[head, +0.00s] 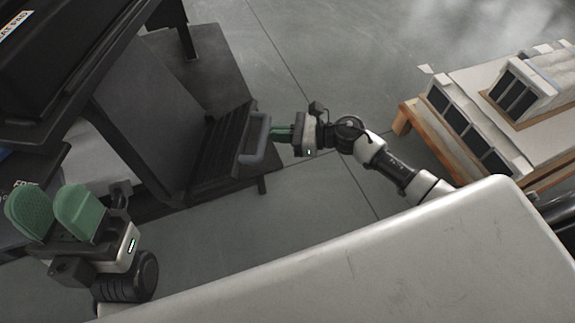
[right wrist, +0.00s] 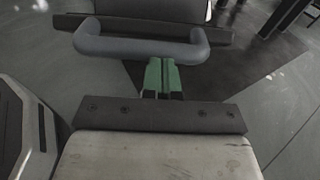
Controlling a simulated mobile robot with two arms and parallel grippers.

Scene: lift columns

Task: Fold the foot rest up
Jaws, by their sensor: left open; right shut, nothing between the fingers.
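The foot rest (head: 222,145) is a dark ribbed plate at the lower end of a dark panel in the middle of the head view. It is folded out, with a grey bar handle (head: 257,140) along its outer edge. The handle also spans the top of the right wrist view (right wrist: 125,46). My right gripper (head: 273,133) is shut and empty, its green fingertips (right wrist: 162,62) right at the handle's bar; I cannot tell whether they touch it. My left gripper (head: 55,205) is open and empty at the lower left, well away from the foot rest.
A large dark chair-like frame (head: 95,55) fills the upper left. A pallet (head: 405,115) with white and dark boxes (head: 470,125) stands at the right. The grey floor (head: 340,60) between them is clear.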

